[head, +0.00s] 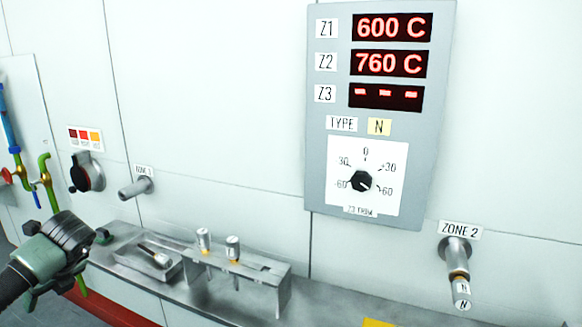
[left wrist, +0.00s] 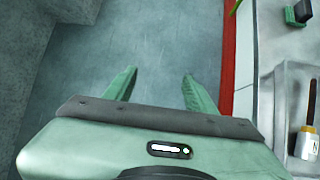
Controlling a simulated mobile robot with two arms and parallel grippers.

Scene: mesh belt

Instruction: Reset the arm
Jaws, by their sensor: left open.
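My left gripper (head: 60,284) is at the lower left of the head view, in front of the steel ledge (head: 330,302) and left of the tray. In the left wrist view its two green fingers (left wrist: 160,86) are spread apart with nothing between them, over grey floor. My right gripper is in neither view.
The ledge bears a tray (head: 170,273) with a probe in it, and a rack (head: 283,296) holding two labelled probes. A small green block (head: 103,236) lies at its left end. A control panel (head: 317,150) reads 600 C, 760 C and dashes. A probe (head: 461,292) sits in the ZONE 2 port.

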